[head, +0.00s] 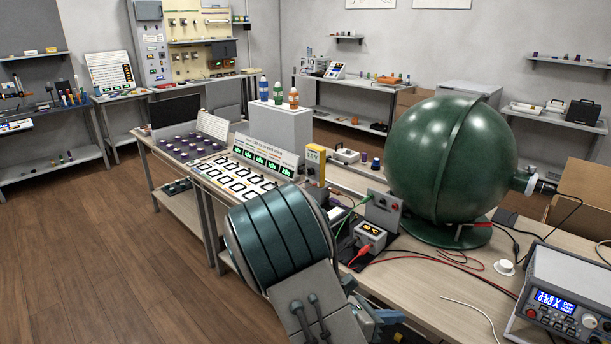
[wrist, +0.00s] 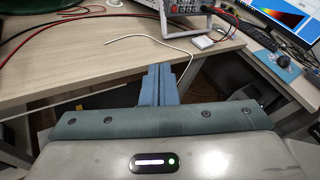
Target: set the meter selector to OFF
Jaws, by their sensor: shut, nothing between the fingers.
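A yellow handheld meter (head: 315,162) stands upright on the bench in the head view, left of the big green sphere. Its display is lit, but its selector is too small to make out. A small grey box meter (head: 369,236) with a lit display and red and green leads sits nearer, in front of the sphere; no selector setting is readable on it. My gripper (wrist: 160,70) is shut and empty in the wrist view, with its blue fingers together at the bench's front edge. The yellow meter is not in the wrist view.
The green sphere (head: 440,160) stands on the bench. A power supply (head: 560,305) sits at the right, with a white round knob-like piece (head: 504,267) and loose leads nearby. Panels with white-framed switches (head: 240,178) fill the bench's left. Wooden floor (head: 110,240) is open at left.

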